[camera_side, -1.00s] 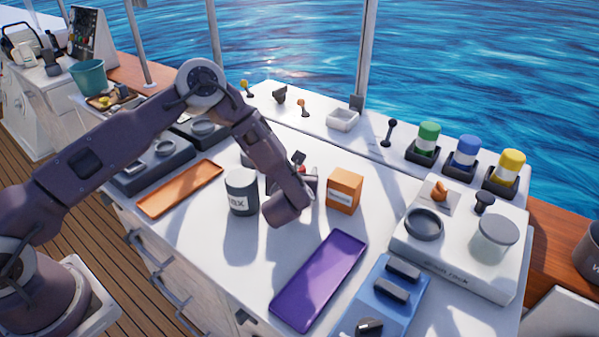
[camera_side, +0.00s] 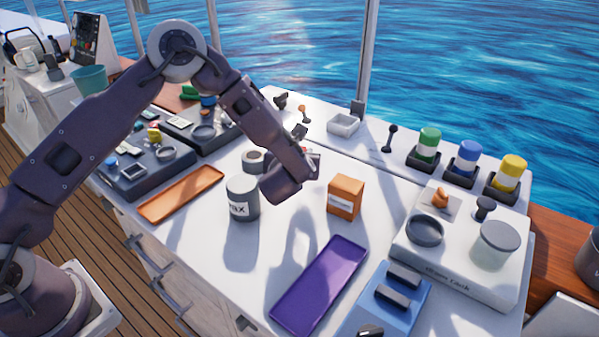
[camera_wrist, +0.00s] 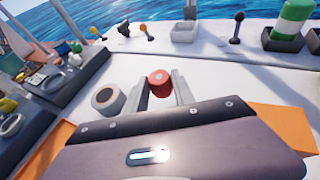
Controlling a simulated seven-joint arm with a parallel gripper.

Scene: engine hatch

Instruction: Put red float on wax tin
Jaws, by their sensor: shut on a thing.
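The red float (camera_wrist: 159,82) shows between my gripper's two fingers in the wrist view. My gripper (camera_wrist: 161,88) is shut on it. In the side view my gripper (camera_side: 312,163) is raised above the white counter, to the right of the wax tin, and the float is mostly hidden there. The wax tin (camera_side: 243,199) is a grey cylinder with a light label, standing upright on the counter. It is not clearly seen in the wrist view.
An orange box (camera_side: 345,197) stands right of the gripper. A grey ring-shaped roll (camera_side: 253,160) lies behind the tin. An orange tray (camera_side: 180,194) is to the left, a purple tray (camera_side: 318,285) in front. Counter around the tin's front is clear.

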